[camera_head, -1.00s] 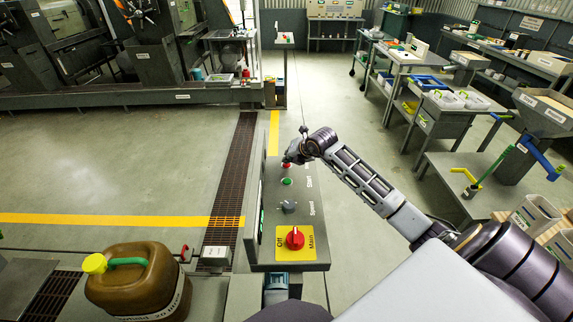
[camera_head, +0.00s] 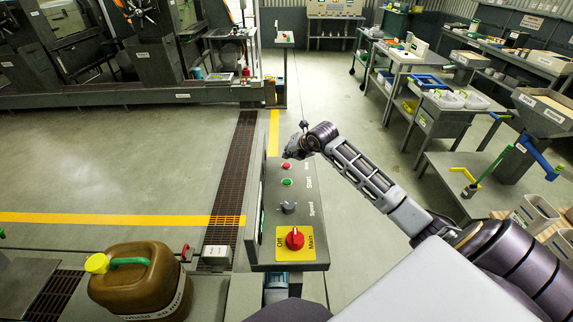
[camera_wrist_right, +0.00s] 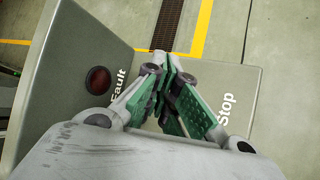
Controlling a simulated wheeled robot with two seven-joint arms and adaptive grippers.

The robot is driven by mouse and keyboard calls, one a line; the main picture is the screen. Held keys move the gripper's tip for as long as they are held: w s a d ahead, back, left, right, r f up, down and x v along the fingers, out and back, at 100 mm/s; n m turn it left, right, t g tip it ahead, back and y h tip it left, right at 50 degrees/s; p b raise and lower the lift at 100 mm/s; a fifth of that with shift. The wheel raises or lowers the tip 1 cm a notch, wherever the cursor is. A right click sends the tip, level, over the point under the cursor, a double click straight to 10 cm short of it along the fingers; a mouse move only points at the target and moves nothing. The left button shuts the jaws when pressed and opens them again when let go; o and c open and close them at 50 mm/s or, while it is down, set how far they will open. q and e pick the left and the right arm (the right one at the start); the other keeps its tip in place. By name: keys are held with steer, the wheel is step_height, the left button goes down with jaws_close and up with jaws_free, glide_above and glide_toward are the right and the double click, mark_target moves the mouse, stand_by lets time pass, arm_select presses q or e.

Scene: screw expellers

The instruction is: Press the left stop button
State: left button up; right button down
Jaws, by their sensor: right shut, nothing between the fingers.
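A control panel (camera_head: 258,222) stands upright in front of me in the head view. The red stop button (camera_head: 286,166) is at its far end, with a green start button (camera_head: 287,182) nearer. My right gripper (camera_head: 289,155) is shut and empty, just beyond and above the red button. In the right wrist view my shut green-padded fingers (camera_wrist_right: 172,88) are between the dark red Fault lamp (camera_wrist_right: 98,80) and the Stop label (camera_wrist_right: 226,108). The stop button is hidden there by the fingers, and I cannot tell whether they touch the panel. My left gripper is out of view.
The panel also has a grey Speed knob (camera_head: 288,207) and a red main switch (camera_head: 295,239) on a yellow plate. A brown canister (camera_head: 140,279) stands at the front left. Tables with bins are on the right. The floor beyond the panel is clear.

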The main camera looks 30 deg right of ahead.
mark_target(289, 164)
steer(key=shift+r+p, duration=0.8)
steer(key=shift+r, duration=0.95)
steer(key=shift+f, duration=0.1)
